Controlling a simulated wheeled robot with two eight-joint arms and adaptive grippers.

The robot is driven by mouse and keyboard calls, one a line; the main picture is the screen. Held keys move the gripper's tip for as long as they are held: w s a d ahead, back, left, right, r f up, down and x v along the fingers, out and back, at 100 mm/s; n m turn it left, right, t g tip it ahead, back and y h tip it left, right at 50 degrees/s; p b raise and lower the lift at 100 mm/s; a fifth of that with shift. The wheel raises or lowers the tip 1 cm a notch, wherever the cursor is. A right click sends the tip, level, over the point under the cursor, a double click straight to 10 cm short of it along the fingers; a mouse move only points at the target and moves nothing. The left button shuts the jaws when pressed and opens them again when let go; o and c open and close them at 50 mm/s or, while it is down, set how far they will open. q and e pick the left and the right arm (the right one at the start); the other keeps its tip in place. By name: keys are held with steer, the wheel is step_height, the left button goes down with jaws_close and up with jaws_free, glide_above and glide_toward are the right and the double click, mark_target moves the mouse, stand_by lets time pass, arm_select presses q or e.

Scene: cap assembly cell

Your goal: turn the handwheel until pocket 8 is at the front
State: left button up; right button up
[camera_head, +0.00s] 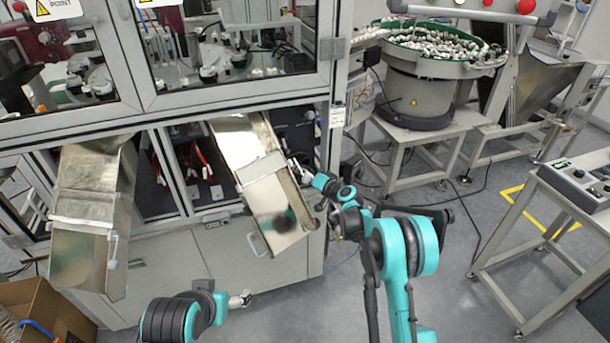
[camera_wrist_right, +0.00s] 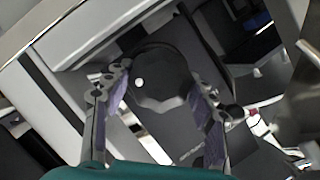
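The handwheel (camera_wrist_right: 160,80) is a dark, faceted knob with one white dot on its upper left face, in the right wrist view. My right gripper (camera_wrist_right: 158,84) has its fingers on either side of it, with the purple pads against its rim. In the head view my right gripper (camera_head: 298,172) is at the cabinet's right side, beside the right metal chute; the handwheel cannot be made out there. My left gripper (camera_head: 240,299) is low in front of the cabinet, away from the handwheel; its opening is too small to judge. No pocket numbers are legible.
Two metal chutes, left (camera_head: 88,215) and right (camera_head: 262,185), stick out from the cabinet. Machine parts show behind the glass doors (camera_head: 235,45). A bowl feeder (camera_head: 425,90) stands at the back right and a control table (camera_head: 575,190) at the right. A cardboard box (camera_head: 45,305) is at lower left.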

steer(key=shift+c, duration=1.3)
steer(key=m+y, duration=0.1)
steer(key=m, duration=0.1)
steer(key=shift+f+m+y, duration=0.1)
steer(key=shift+m+y, duration=0.2)
steer(key=shift+m, duration=0.1)
steer(key=shift+m+t+y, duration=0.5)
steer(key=shift+m+t, duration=0.1)
steer(key=shift+m, duration=0.7)
steer(key=o, duration=1.2)
steer(key=shift+c, duration=0.2)
